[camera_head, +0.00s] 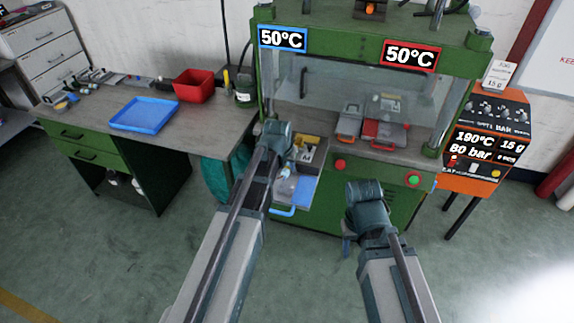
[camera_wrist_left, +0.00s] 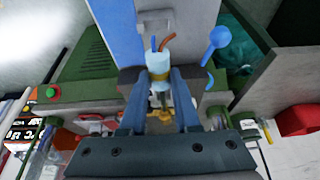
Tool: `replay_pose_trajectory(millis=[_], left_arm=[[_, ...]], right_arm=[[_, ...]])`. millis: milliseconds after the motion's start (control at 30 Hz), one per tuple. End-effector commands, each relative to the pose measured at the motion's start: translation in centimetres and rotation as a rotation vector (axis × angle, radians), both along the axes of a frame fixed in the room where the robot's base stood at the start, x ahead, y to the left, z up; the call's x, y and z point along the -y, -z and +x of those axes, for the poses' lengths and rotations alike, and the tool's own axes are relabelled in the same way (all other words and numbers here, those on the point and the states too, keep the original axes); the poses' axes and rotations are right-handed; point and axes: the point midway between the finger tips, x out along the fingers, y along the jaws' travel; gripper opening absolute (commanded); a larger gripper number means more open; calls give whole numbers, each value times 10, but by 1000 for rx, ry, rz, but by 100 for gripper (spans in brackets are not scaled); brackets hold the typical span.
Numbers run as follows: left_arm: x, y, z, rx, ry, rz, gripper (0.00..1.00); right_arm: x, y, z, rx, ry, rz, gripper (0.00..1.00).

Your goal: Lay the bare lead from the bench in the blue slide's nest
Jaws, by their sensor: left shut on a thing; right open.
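My left gripper (camera_head: 284,176) is over the blue slide (camera_head: 304,190) at the front of the green press. In the left wrist view, its two fingers (camera_wrist_left: 160,100) are shut on the bare lead (camera_wrist_left: 159,63), a pale, short cylindrical piece with blue and brown wire ends. The blue slide's flat surface (camera_wrist_left: 122,40) shows beyond the lead in that view. The nest is partly hidden behind the gripper and lead, so I cannot tell whether the lead touches it. My right gripper (camera_head: 347,243) is open, low in front of the press at the right.
A blue tray (camera_head: 144,114) and a red bin (camera_head: 194,86) stand on the bench at the left. An orange control unit (camera_head: 487,140) stands at the right. The floor in front is clear.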

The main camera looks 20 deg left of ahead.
Motion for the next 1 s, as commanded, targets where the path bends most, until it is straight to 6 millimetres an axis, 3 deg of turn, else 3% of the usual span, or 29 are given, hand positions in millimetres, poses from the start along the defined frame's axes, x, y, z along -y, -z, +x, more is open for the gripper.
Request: replay_pose_trajectory(millis=[600,1000], left_arm=[[0,44,0,0,0,0,0],[0,49,0,0,0,0,0]], right_arm=[[0,44,0,0,0,0,50],[0,49,0,0,0,0,50]])
